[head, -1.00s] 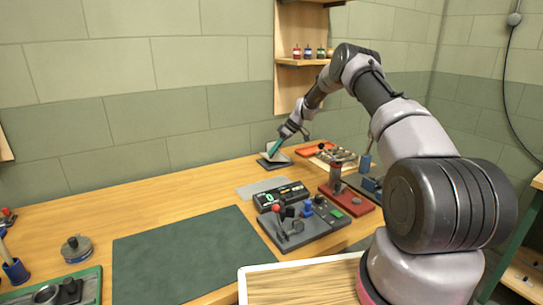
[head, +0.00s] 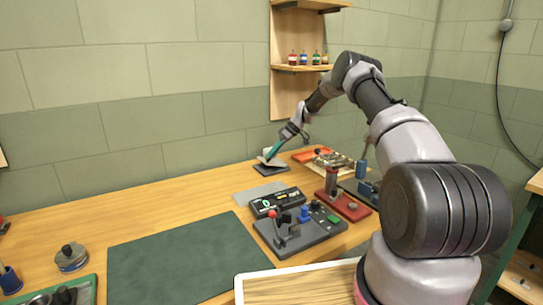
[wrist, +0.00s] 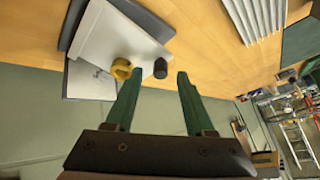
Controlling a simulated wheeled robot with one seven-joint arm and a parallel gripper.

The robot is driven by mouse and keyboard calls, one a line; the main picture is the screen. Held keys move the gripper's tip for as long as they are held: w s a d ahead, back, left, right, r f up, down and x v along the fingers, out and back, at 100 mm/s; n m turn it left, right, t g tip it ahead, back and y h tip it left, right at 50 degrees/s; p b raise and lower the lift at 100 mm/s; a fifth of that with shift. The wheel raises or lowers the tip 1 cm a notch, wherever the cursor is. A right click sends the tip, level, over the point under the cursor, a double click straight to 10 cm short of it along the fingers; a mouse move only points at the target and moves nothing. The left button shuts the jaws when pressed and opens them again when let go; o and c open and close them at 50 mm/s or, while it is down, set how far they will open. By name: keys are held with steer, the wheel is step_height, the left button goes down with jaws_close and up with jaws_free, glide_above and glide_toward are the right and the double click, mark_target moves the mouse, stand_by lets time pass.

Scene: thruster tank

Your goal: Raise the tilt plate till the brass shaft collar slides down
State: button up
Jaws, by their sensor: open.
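The tilt plate (wrist: 108,42) is a light grey plate in the wrist view, with a dark edge beside it and a pale panel (wrist: 90,82) below it in the picture. The brass shaft collar (wrist: 121,68) is a yellow ring at the plate's lower edge in that view. A black knob (wrist: 160,68) stands at the plate's near corner. My gripper (wrist: 160,75) is open, its green fingers either side of the knob in the picture; contact cannot be told. In the head view my gripper (head: 267,155) is at the small tilt-plate unit (head: 272,169) near the wall; the collar is not discernible there.
A control box with a red-knobbed lever (head: 298,232), a display unit (head: 277,202) and a red-based fixture (head: 343,205) stand nearer on the bench. A ribbed grey sheet (wrist: 250,15) lies near the unit. The green mat (head: 180,255) is bare.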

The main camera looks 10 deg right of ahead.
steer(key=v, duration=0.9)
steer(key=shift+d+r, duration=0.2)
steer(key=shift+r, duration=0.1)
steer(key=shift+s, duration=0.1)
steer(key=s+a+r+m+t+h, duration=0.1)
steer(key=s+r+m+h, duration=0.15)
steer(key=s+r, duration=0.95)
steer(key=s+a+r+m+t+h, duration=0.15)
steer(key=s+r+m, duration=0.25)
steer(key=s+r, duration=0.8)
steer(key=s+r+m+t, duration=0.1)
steer(key=s+m, duration=0.2)
steer(key=s, duration=0.6)
steer(key=s+d+r+m+t+h, duration=0.1)
steer(key=s+r+m, duration=0.1)
steer(key=s, duration=0.7)
steer(key=s+d+r+m+t, duration=0.1)
steer(key=s+m, duration=0.3)
steer(key=s, duration=0.5)
steer(key=shift+d+r+t+h, duration=0.25)
steer(key=shift+r+t+h, duration=0.05)
steer(key=shift+t, duration=0.05)
